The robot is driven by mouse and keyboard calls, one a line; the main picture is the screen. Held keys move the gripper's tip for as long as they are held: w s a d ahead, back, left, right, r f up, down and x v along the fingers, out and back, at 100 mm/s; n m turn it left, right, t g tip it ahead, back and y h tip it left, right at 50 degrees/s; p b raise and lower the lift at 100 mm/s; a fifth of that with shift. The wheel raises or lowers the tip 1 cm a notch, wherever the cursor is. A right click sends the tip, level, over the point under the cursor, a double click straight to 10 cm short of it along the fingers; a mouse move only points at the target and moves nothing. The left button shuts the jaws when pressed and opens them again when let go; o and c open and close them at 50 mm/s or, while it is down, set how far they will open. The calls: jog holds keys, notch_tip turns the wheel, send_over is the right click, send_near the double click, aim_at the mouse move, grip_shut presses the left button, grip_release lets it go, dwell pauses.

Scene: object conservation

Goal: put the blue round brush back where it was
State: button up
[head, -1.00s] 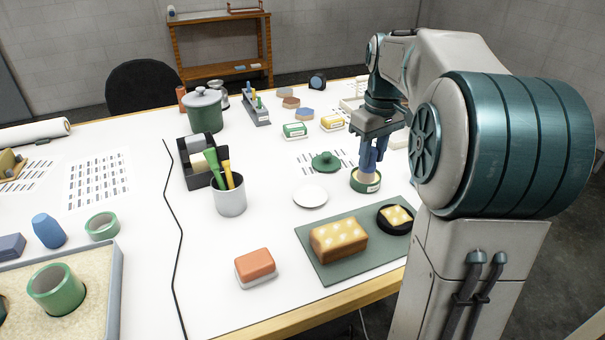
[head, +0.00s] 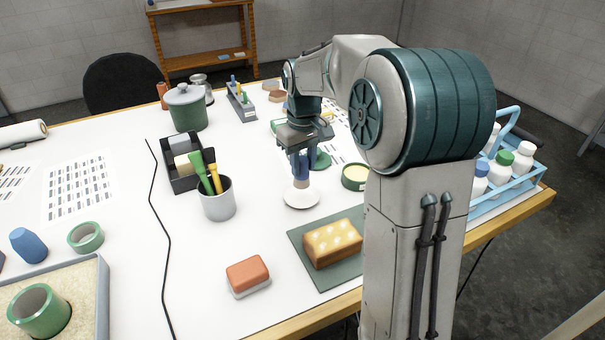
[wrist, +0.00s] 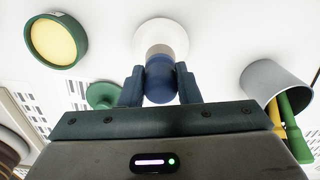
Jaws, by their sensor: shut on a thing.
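My gripper (head: 301,160) is shut on the blue round brush (head: 302,174), which is upright with its pale lower end down. In the wrist view the brush's blue handle (wrist: 160,84) sits between my two fingers. The brush's lower end is over the small round white dish (head: 297,201); I cannot tell whether it touches. The open green tin (head: 355,178) with pale yellow contents stands to the right of the dish. Its green knobbed lid (head: 321,160) lies behind the gripper, partly hidden, and shows in the wrist view (wrist: 101,95).
A grey cup (head: 217,201) with green and yellow brushes stands close left of the dish. A black divided caddy (head: 183,180) is behind it. A loaf (head: 332,245) lies on a green board in front. An orange-topped block (head: 248,274) is at front left, with clear table around it.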

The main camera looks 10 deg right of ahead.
aim_at(303, 172)
jog(key=shift+f, duration=2.05)
jog(key=shift+f, duration=0.1)
jog(key=o, duration=1)
